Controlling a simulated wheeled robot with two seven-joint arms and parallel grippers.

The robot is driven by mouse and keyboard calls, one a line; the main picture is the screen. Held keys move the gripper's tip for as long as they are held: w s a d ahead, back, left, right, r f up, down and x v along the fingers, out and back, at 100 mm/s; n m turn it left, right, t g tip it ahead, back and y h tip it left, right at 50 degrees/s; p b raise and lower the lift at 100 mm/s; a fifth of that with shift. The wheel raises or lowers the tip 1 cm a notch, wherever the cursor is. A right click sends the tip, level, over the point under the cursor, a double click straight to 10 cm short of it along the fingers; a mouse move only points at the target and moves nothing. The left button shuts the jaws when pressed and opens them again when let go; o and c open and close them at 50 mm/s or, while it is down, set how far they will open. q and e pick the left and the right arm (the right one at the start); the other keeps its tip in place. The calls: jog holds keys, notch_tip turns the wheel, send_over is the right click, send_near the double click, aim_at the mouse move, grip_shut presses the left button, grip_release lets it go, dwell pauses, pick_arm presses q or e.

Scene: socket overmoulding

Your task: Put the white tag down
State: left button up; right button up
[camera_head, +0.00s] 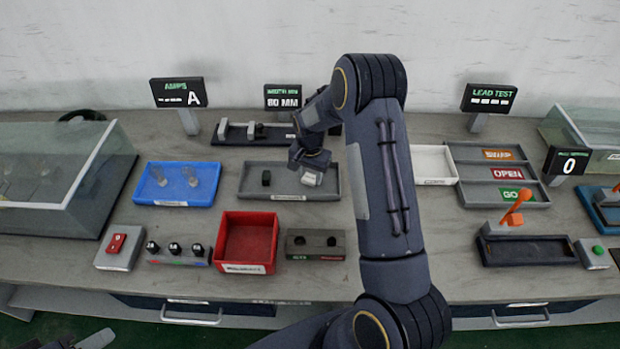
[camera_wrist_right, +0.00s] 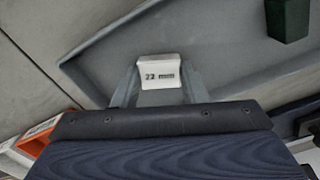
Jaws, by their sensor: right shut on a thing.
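The white tag (camera_wrist_right: 160,72) reads "22 mm" in the right wrist view and sits between the two fingers of my right gripper (camera_wrist_right: 158,92). In the head view the white tag (camera_head: 311,177) shows just below my right gripper (camera_head: 311,168), over the right part of a grey tray (camera_head: 290,196). The gripper is shut on the tag. I cannot tell whether the tag touches the tray floor. A black block (camera_head: 266,178) stands in the same tray to the left; it shows dark green in the right wrist view (camera_wrist_right: 288,18).
A blue tray (camera_head: 177,202) with clear parts is left of the grey tray. A red bin (camera_head: 247,262) and a grey block with two holes (camera_head: 315,245) are in front. A white tray (camera_head: 433,181) is to the right. My right arm hides part of the bench.

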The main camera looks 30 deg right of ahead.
jog(key=shift+f, duration=0.2)
jog(key=o, duration=0.9)
jog(key=shift+o, duration=0.2)
jog(key=shift+r, duration=0.1)
